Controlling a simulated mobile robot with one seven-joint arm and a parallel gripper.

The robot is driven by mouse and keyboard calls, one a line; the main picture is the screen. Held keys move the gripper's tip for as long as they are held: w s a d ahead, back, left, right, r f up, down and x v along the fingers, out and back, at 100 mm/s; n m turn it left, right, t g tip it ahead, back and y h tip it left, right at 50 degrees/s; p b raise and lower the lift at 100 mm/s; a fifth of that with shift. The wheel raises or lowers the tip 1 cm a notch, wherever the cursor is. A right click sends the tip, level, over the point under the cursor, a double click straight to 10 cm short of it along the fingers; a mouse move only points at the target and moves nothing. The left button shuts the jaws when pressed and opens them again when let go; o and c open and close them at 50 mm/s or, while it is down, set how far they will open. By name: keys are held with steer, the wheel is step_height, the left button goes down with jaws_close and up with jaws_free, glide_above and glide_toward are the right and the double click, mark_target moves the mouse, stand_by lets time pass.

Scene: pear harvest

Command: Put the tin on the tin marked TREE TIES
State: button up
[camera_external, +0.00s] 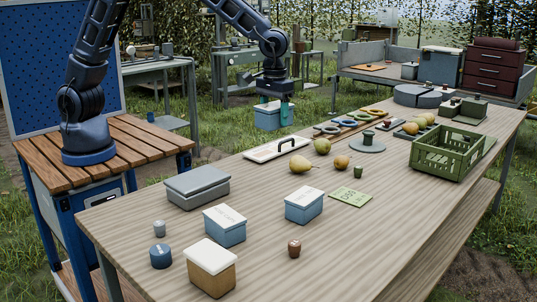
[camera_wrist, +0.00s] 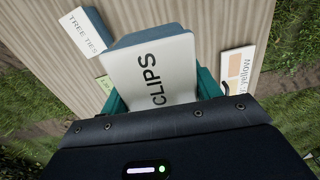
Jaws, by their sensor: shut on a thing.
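My gripper (camera_external: 275,102) is shut on a blue tin (camera_external: 267,118), held in the air beyond the far edge of the table in the external view. In the wrist view, its white lid marked CLIPS (camera_wrist: 150,72) fills the middle between the teal fingers. The tin marked TREE TIES (camera_wrist: 82,34), with a white lid and blue side, is at the upper left of the wrist view, apart from the held tin. Two white-lidded blue tins, one nearer (camera_external: 225,226) and one farther right (camera_external: 304,205), stand on the table in the external view; their lettering is too small to read.
The wooden table (camera_external: 340,245) also holds an ochre tin (camera_external: 211,272), a grey box (camera_external: 197,187), small jars, pears, a green card (camera_external: 350,197) and a green crate (camera_external: 446,155).

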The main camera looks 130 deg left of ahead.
step_height(320, 180, up, 6)
glide_above(305, 195)
steer(key=shift+n, duration=0.3)
step_height(305, 195, down, 20)
steer(key=shift+f, duration=0.1)
steer(key=shift+f, duration=0.1)
steer(key=o, duration=1.1)
